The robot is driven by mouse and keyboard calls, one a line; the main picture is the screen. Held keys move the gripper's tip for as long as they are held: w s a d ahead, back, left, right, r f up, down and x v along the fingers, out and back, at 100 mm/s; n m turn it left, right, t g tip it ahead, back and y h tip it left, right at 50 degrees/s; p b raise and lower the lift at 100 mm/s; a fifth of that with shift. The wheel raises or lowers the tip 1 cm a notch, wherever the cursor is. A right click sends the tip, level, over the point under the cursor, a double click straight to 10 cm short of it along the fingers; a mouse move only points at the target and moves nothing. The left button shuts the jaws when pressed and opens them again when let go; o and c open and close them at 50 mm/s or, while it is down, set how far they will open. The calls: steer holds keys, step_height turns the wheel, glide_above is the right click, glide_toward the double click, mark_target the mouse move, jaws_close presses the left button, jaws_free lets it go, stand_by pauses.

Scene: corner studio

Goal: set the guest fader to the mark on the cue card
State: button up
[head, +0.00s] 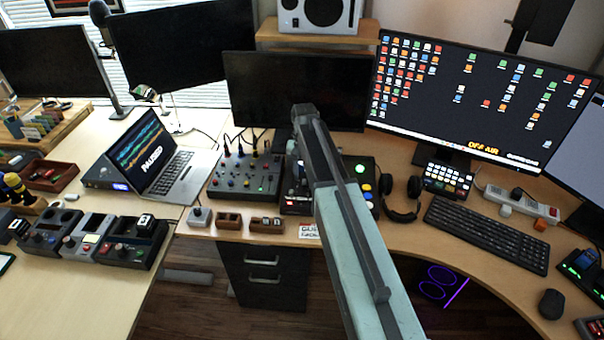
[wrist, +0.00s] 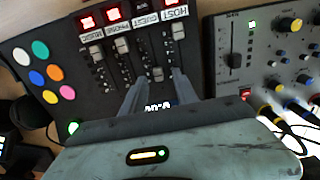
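The fader panel (head: 297,203) stands on the desk, partly behind my arm in the head view. In the wrist view the panel (wrist: 75,78) has slots labelled MUSIC, PHONE, GUEST and HOST. The guest fader cap (wrist: 157,74) sits lower in its slot than the host cap (wrist: 178,31) and the phone cap (wrist: 121,45). My gripper (wrist: 158,78) is open, with one finger on each side of the guest cap and visible gaps; contact cannot be told. The cue card (head: 308,231) lies at the desk's front edge, partly covered by my arm; its mark is unreadable.
A grey mixer (head: 246,173) stands left of the panel, and shows at right in the wrist view (wrist: 257,55). Headphones (head: 402,200) and a keyboard (head: 487,234) lie to the right. A laptop (head: 160,160) is at left. Small boxes (head: 229,220) line the front edge.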

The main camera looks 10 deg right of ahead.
mark_target(303, 179)
step_height(303, 179, up, 6)
steer(key=p, duration=0.5)
steer(key=shift+r, duration=0.2)
steer(key=shift+f, duration=0.1)
steer(key=s+a+n, duration=0.3)
steer(key=s, duration=1.7)
steer(key=shift+s+n, duration=0.3)
